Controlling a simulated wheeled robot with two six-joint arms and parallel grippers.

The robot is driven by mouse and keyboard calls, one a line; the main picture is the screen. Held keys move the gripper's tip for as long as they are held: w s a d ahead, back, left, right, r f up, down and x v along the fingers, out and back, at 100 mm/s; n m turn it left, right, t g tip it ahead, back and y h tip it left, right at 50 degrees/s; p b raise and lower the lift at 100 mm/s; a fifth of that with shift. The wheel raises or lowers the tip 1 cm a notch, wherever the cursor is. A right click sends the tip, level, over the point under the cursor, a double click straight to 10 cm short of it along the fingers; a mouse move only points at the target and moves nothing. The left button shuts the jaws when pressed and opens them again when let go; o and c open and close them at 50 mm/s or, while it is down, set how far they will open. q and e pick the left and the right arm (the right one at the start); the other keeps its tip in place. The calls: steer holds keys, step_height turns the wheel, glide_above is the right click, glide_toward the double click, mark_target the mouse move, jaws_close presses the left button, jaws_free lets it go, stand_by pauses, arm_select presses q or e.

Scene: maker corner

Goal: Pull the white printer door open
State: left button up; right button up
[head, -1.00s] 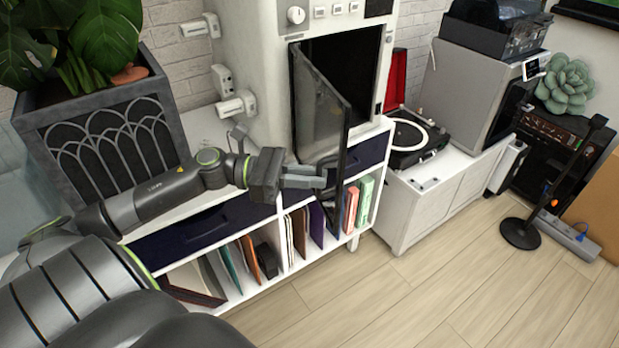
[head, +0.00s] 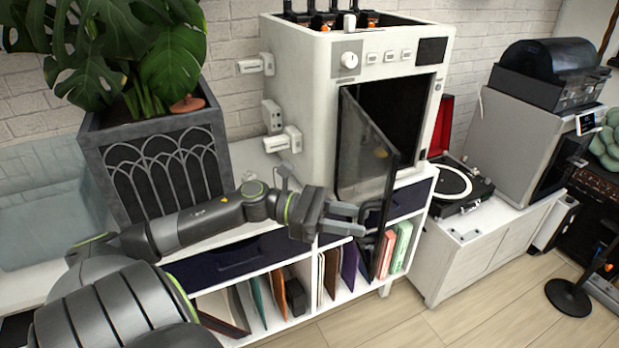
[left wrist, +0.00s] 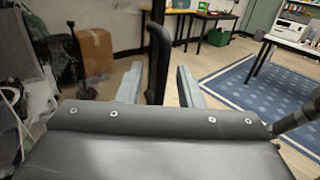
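The white printer (head: 300,95) stands on a low white shelf unit. Its dark glass door (head: 362,150) stands swung well open, showing a black interior. My left gripper (head: 362,219) is at the lower part of the door's free edge, fingers apart. In the left wrist view, the dark door handle (left wrist: 158,65) stands upright between the two fingers of the left gripper (left wrist: 160,88), with narrow gaps showing beside it. The handle's contact with the fingertips is hard to see in the head view. My right gripper is not in view.
A dark planter (head: 155,165) with a leafy plant stands left of the printer. A record player (head: 450,185) sits on a white cabinet to the right. Books (head: 395,245) fill the shelf below. The floor in front is clear.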

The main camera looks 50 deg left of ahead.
arm_select(q)
steer(key=p+v, duration=0.3)
steer(key=v, duration=1.4)
steer(key=shift+a+p, duration=0.25)
steer(key=shift+p, duration=0.15)
